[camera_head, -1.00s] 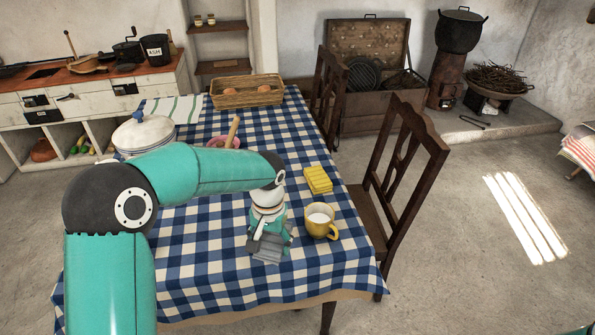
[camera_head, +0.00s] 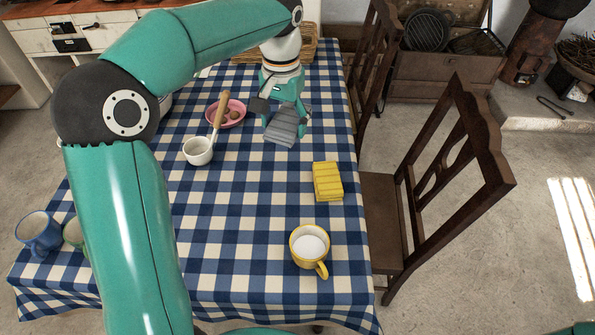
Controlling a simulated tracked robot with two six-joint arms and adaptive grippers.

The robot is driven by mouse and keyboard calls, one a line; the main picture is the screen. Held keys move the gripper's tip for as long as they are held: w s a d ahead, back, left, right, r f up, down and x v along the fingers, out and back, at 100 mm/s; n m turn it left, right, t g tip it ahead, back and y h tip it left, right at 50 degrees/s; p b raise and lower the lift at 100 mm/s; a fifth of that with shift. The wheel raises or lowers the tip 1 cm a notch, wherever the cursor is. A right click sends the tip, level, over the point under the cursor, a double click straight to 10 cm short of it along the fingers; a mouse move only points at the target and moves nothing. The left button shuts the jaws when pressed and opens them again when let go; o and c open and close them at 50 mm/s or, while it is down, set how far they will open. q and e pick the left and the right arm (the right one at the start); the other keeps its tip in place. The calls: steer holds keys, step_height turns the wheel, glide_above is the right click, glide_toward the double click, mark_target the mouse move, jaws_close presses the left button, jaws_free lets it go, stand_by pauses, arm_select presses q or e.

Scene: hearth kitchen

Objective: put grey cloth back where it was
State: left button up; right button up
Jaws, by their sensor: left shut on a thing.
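The grey cloth (camera_head: 285,128) is a small folded piece with fine ribs. My left gripper (camera_head: 281,108) is shut on it, above the far part of the table, right of the pink bowl (camera_head: 238,117) and beyond the yellow folded cloth or sponge (camera_head: 328,182). I cannot tell whether the grey cloth touches the tablecloth. My left forearm crosses over the table's far left. My right gripper is not in view.
The blue checked table (camera_head: 235,235) also bears a yellow mug (camera_head: 310,246) with white contents, a white pot (camera_head: 198,151) with a wooden handle, and a blue mug (camera_head: 39,234). A wicker basket (camera_head: 312,48) is behind my gripper. Chairs (camera_head: 425,190) line the right side.

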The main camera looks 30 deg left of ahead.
arm_select(q)
steer(key=b, duration=0.1)
glide_above(287, 187)
step_height(287, 187, down, 14)
steer(key=shift+r, duration=0.1)
steer(key=shift+f+b, duration=0.3)
steer(key=shift+f, duration=2.4)
steer(key=o, duration=1.2)
steer(key=shift+f, duration=0.1)
step_height(287, 187, up, 12)
steer(key=shift+p, duration=0.45)
